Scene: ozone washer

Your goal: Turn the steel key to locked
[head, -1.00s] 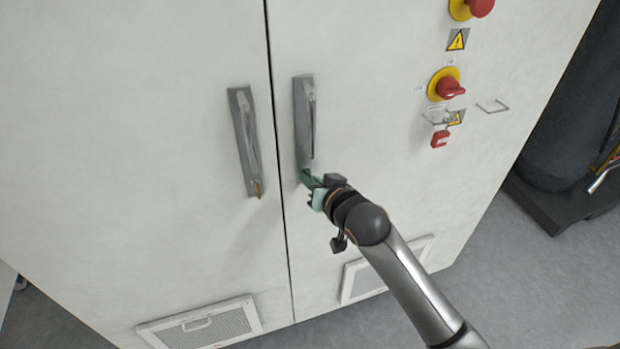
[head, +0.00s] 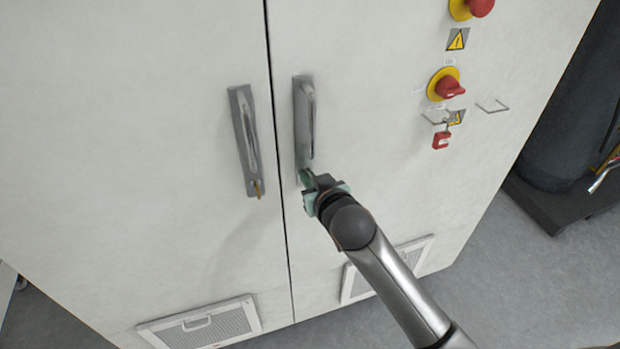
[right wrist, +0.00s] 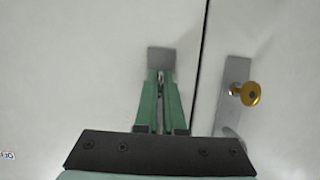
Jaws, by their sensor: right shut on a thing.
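My right gripper (head: 307,178) is at the lower end of the right door's grey handle (head: 304,120). In the right wrist view its green fingers (right wrist: 160,80) are closed together on the steel key (right wrist: 161,88). Only a thin sliver of the key shows between the fingers; the rest is hidden, so its angle cannot be read. The end of the handle plate (right wrist: 161,57) shows just beyond the fingertips. My left gripper is not in view.
The left door's handle (head: 244,140) carries a brass key (head: 258,188), close beside my right gripper; it also shows in the wrist view (right wrist: 250,93). Red-and-yellow switches (head: 446,84) and a red padlock (head: 441,140) are to the right. Vent grilles (head: 205,325) are below.

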